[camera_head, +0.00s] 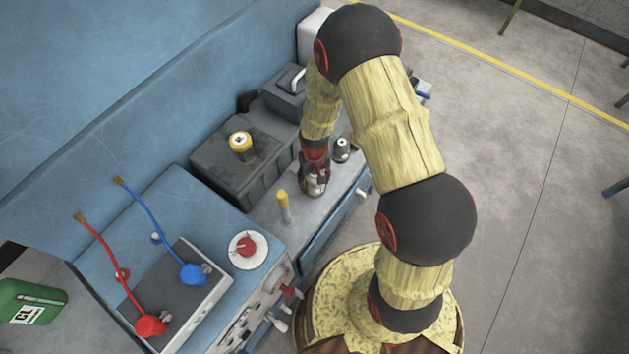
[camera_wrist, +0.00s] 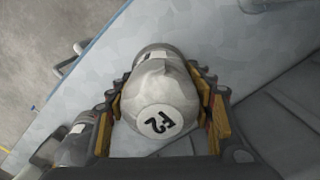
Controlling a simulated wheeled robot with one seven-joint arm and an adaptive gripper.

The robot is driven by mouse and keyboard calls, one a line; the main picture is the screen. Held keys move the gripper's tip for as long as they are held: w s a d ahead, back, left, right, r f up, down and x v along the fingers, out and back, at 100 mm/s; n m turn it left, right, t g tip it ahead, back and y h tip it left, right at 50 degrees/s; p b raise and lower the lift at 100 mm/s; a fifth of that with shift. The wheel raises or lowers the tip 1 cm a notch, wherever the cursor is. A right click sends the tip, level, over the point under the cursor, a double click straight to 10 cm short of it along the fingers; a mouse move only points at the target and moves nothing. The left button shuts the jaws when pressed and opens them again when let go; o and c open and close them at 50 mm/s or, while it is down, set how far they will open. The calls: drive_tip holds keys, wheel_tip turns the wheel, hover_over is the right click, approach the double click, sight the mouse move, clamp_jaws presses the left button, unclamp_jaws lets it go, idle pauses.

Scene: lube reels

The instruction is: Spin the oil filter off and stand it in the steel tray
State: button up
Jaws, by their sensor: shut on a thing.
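My gripper (camera_head: 315,178) is low over the grey bench top in the head view, mostly hidden by its own wrist. In the wrist view its padded fingers (camera_wrist: 162,110) are shut on both sides of a pale grey rounded canister (camera_wrist: 160,95) marked "F-2", which looks like the oil filter. Its lower end is hidden, so I cannot tell whether it is still attached or touching the bench. A shallow tray with a dark mat (camera_head: 170,290) and pale rim lies on the blue cabinet at lower left; I cannot tell if it is the steel tray.
A dark box (camera_head: 225,170) bears a yellow-and-white topped can (camera_head: 240,143). A dark canister (camera_head: 341,148) stands right of my gripper. A yellow-topped post (camera_head: 283,205) stands in front. Red (camera_head: 150,325) and blue (camera_head: 193,273) hose ends lie on the dark mat.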

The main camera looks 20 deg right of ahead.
drive_tip(key=n, duration=0.5)
idle(0.3)
drive_tip(key=shift+n, duration=1)
drive_tip(key=n, duration=0.3)
drive_tip(key=shift+s+a, duration=0.1)
drive_tip(key=shift+f+n, duration=0.1)
drive_tip(key=shift+n, duration=0.2)
drive_tip(key=n, duration=0.3)
drive_tip(key=shift+s+n, duration=0.1)
drive_tip(key=shift+n, duration=0.9)
